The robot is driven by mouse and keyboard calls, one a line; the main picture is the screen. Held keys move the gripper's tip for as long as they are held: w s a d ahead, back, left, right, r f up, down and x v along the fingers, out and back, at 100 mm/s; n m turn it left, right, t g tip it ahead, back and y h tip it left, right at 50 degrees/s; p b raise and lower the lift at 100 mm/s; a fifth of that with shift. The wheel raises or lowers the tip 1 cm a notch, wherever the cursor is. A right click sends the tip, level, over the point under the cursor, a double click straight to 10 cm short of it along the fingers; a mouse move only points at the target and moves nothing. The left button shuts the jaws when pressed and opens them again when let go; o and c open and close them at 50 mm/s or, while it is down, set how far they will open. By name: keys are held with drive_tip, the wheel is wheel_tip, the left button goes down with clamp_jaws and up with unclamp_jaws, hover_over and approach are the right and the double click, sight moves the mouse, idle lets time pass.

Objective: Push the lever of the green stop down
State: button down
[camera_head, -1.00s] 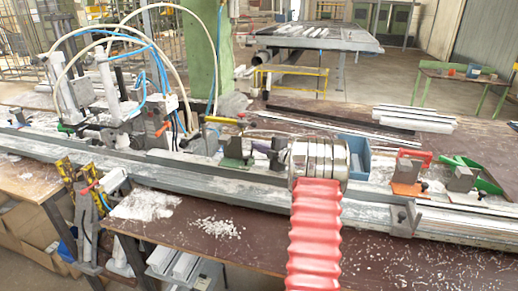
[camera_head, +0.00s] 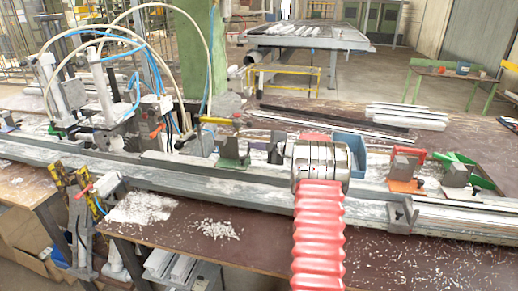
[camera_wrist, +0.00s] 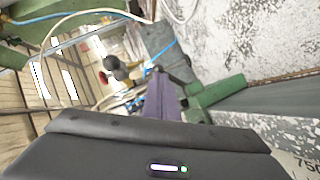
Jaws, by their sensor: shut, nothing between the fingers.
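A green stop (camera_head: 233,154) stands on the long rail, left of my metal wrist. It has a green base plate and a dark upright part with a dark knob near its top. I cannot clearly tell its lever's angle. In the wrist view a green part (camera_wrist: 218,92), apparently of this stop, is just right of my fingers, beside a grey block (camera_wrist: 160,42). My gripper (camera_wrist: 160,82) is shut and empty, its purple fingers pointing up the picture towards the block. Contact with the stop cannot be judged. In the head view my wrist hides much of the gripper.
An orange stop (camera_head: 406,186) with a red lever and another green-handled device (camera_head: 484,178) stand to the right. Pneumatic clamps (camera_head: 105,95) with hoses stand at left. White scraps litter the table front (camera_head: 180,250).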

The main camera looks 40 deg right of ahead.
drive_tip(key=shift+w+d+f, duration=0.7)
drive_tip(key=shift+d+f, duration=0.1)
drive_tip(key=shift+f, duration=0.05)
idle(1.1)
drive_tip(key=shift+r, duration=0.1)
drive_tip(key=a+r+v, duration=0.1)
drive_tip(key=r+v, duration=0.1)
drive_tip(key=v, duration=1)
drive_tip(key=shift+a, duration=0.45)
